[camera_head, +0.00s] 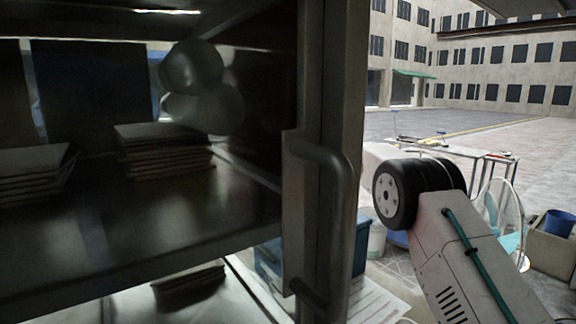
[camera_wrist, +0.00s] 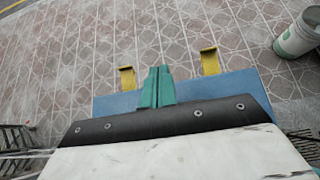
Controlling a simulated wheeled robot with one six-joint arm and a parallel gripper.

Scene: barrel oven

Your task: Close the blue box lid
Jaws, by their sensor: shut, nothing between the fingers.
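In the wrist view, a flat blue panel (camera_wrist: 236,86) of the blue box lies beyond the dark edge of my gripper's body. Two yellow clasps (camera_wrist: 126,78) stick out from its far edge. My gripper (camera_wrist: 157,72) has green fingers, shut together and empty. They appear over the blue panel, between the clasps; I cannot tell whether they touch it. In the head view, a dark blue box (camera_head: 268,258) shows partly behind the door frame. The lid's angle is unclear, as my gripper hides much of the box. The gripper's fingers are not visible in the head view.
A dark cabinet with a metal handle (camera_head: 328,165) fills the left of the head view. A white table (camera_head: 455,152), a blue bucket (camera_head: 559,222) and a crate (camera_head: 543,248) stand right. A white bucket (camera_wrist: 298,36) stands on open paving in the wrist view.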

